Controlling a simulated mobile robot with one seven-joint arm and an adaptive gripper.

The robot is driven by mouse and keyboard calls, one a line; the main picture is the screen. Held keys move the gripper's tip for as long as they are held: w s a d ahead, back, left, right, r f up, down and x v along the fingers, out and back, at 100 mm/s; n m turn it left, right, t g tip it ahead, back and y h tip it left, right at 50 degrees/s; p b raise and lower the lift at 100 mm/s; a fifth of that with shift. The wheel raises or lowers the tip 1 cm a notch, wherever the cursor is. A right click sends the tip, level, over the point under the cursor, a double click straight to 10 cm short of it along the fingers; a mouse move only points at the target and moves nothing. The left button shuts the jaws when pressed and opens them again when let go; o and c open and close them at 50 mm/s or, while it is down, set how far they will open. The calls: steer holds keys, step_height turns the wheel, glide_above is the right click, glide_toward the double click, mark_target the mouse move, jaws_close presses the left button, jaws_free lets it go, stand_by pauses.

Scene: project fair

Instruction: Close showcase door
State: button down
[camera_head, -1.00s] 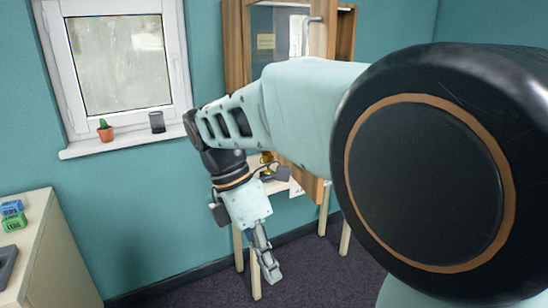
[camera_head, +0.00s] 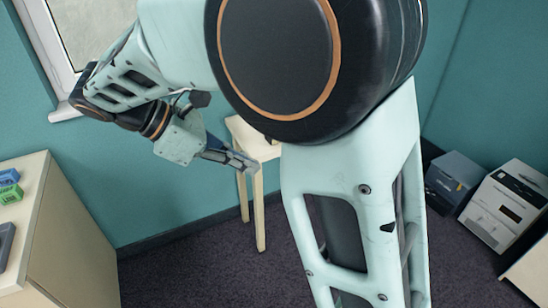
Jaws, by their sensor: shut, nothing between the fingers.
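The showcase and its door are not in view now; my arm fills the upper middle of the picture and may hide part of it. A pale wooden table (camera_head: 262,153) stands against the wall, partly behind my arm. My gripper (camera_head: 250,165) is shut and empty. It points right and slightly down, in front of the table in the picture. I cannot tell whether it touches the table.
A pale cabinet (camera_head: 75,245) with blue and green blocks (camera_head: 9,185) on top stands at the left. A window (camera_head: 75,30) is at the upper left. A dark box (camera_head: 453,178) and a white box (camera_head: 505,205) stand on the floor at the right. The carpet (camera_head: 200,265) in front is clear.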

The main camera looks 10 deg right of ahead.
steer(key=d+r+p+x, duration=0.1)
steer(key=r+x, duration=0.1)
steer(key=x, duration=1)
steer(key=shift+d+f, duration=0.2)
steer(key=shift+d, duration=0.35)
